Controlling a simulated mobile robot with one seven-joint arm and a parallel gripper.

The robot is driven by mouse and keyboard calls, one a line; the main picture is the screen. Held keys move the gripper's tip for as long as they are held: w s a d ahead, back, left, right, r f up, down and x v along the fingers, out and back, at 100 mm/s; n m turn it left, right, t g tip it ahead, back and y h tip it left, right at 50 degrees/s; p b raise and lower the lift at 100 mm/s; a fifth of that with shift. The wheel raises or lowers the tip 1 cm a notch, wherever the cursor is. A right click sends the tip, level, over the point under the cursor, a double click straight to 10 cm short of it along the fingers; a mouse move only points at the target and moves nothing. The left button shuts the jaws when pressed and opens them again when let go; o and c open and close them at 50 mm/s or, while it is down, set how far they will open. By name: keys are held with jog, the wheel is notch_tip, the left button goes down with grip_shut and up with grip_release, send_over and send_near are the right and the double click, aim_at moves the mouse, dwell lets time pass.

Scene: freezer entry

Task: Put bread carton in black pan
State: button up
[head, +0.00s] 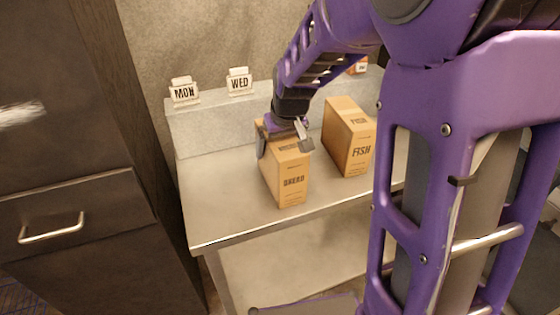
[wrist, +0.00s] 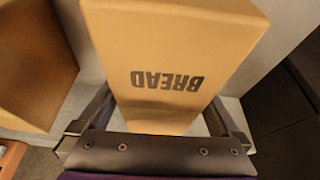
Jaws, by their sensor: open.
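The bread carton (head: 288,178) is a tan box lettered BREAD, standing upright on the metal table (head: 220,213) below the WED sign. My gripper (head: 284,143) is over the top rear part of the carton, with its jaws open and one finger on each side. In the wrist view, the bread carton (wrist: 165,65) fills the middle between the two fingers of my gripper (wrist: 160,120); a gap shows beside each finger. I cannot make out a black pan in either view.
A fish carton (head: 348,140) stands close to the right of the bread carton. MON (head: 184,92) and WED (head: 239,82) signs stand along the table's back ledge. A dark drawer cabinet (head: 75,215) is at left. The table's left part is clear.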

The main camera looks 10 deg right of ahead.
dwell(0.3)
jog(key=c, duration=1.6)
